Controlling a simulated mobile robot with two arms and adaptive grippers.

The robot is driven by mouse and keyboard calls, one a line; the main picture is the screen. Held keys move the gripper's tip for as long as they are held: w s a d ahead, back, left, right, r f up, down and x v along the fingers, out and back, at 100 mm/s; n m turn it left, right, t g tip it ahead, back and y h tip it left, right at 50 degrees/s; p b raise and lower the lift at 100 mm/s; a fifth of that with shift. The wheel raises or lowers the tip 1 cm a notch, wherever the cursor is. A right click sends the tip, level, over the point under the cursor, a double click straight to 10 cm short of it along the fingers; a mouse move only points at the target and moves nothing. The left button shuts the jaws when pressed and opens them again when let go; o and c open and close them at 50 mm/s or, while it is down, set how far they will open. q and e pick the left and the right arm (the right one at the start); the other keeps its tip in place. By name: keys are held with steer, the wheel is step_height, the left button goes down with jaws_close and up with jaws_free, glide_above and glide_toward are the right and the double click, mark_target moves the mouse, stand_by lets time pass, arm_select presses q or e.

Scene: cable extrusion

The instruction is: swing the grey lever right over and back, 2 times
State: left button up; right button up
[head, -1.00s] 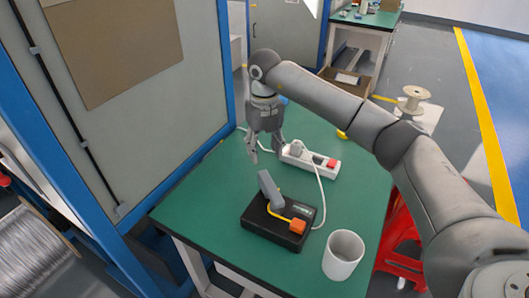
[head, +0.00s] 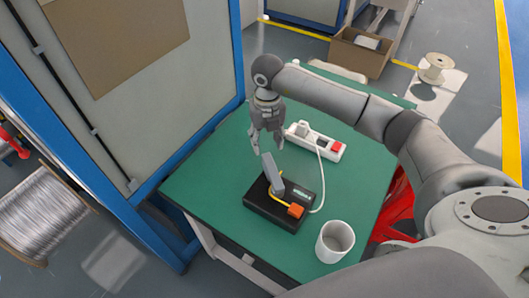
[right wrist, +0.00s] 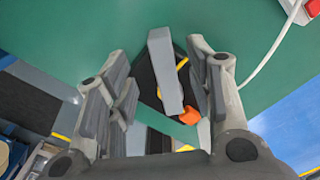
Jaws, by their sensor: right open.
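The grey lever (head: 271,174) stands up from a black base box (head: 265,208) on the green table, leaning a little to the left. The box carries an orange block (head: 295,210) and a yellow strip beside the lever. My right gripper (head: 267,150) is open and empty, pointing down just above and behind the lever. In the right wrist view the lever (right wrist: 165,72) shows between the two spread fingers of my gripper (right wrist: 160,100), and the orange block (right wrist: 188,116) lies near the right finger. I cannot tell whether a finger touches the lever. My left gripper is not in view.
A white power strip (head: 316,141) with a red switch and a white cable lies behind the box. A white mug (head: 334,243) stands at the table's front right. A grey cabinet wall with a blue frame (head: 237,50) borders the table's left. Bare green table (head: 365,180) lies to the right.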

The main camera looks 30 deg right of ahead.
mark_target(267, 156)
step_height(267, 156, down, 9)
steer(key=shift+r+p, duration=0.2)
steer(key=shift+p, duration=0.6)
steer(key=shift+f, duration=0.35)
steer(key=shift+c, duration=0.2)
jaws_close()
